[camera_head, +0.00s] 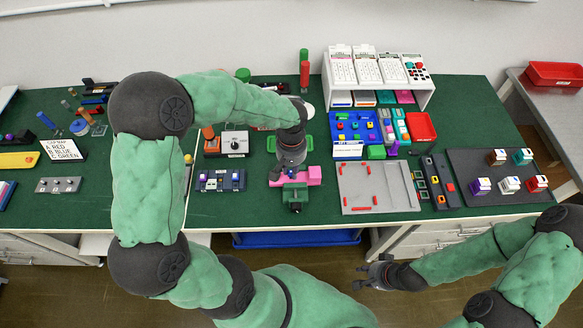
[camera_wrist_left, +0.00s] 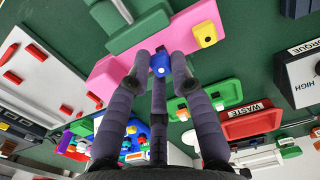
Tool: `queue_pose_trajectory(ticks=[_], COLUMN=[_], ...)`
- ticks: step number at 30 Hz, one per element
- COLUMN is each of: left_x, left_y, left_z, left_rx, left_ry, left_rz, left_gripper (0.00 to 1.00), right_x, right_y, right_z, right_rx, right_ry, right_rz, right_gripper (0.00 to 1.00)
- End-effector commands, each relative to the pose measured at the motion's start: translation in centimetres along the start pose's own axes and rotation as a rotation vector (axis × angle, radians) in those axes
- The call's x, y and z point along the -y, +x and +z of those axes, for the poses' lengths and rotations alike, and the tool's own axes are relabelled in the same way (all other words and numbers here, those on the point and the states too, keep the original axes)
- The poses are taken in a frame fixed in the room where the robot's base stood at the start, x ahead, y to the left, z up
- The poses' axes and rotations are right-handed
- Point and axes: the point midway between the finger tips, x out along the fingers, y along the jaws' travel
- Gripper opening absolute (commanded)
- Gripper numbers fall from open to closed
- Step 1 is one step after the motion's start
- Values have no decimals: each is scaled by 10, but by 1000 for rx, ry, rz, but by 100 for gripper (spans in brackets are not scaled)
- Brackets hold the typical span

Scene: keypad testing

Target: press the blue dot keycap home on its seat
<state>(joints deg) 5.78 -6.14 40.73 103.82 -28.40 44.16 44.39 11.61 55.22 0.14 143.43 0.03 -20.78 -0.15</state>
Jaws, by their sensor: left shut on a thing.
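My left gripper (camera_head: 291,162) points down at the pink block (camera_head: 314,176) near the table's front. In the left wrist view its dark fingers (camera_wrist_left: 161,60) close around a small blue keycap (camera_wrist_left: 159,63) with a pale dot. The keycap appears against the pink block (camera_wrist_left: 120,65); whether it touches a seat is hidden by the fingers. A yellow keycap (camera_wrist_left: 206,34) sits on the pink block's other end. A green clamp (camera_head: 295,194) stands at the block's front. My right gripper (camera_head: 374,274) hangs empty in front of the table, its fingers apart.
A red waste tray (camera_wrist_left: 250,121) and a green tray (camera_wrist_left: 207,99) lie near the block. A rack of keycaps (camera_head: 220,181) is left of it. A pale grey plate (camera_head: 380,188) with red bars lies right. Green mat (camera_head: 262,205) shows bare around the block.

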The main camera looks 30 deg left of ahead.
Motion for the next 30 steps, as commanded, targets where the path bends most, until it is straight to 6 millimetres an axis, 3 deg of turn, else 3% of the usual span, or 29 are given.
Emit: queue_pose_trajectory(ticks=[25, 26, 27, 28, 30], left_x=[0, 0, 0, 0, 0], left_y=[13, 12, 12, 12, 12], left_z=[0, 0, 0, 0, 0], left_rx=[0, 0, 0, 0, 0], left_ry=[0, 0, 0, 0, 0], left_rz=[0, 0, 0, 0, 0], left_gripper=[9, 31, 42, 50, 50], right_x=[-3, -3, -3, -3, -3], right_y=[9, 8, 8, 8, 8], right_z=[0, 0, 0, 0, 0], right_rx=[0, 0, 0, 0, 0], right_ry=[0, 0, 0, 0, 0], right_rz=[0, 0, 0, 0, 0], right_gripper=[32, 32, 32, 32, 32])
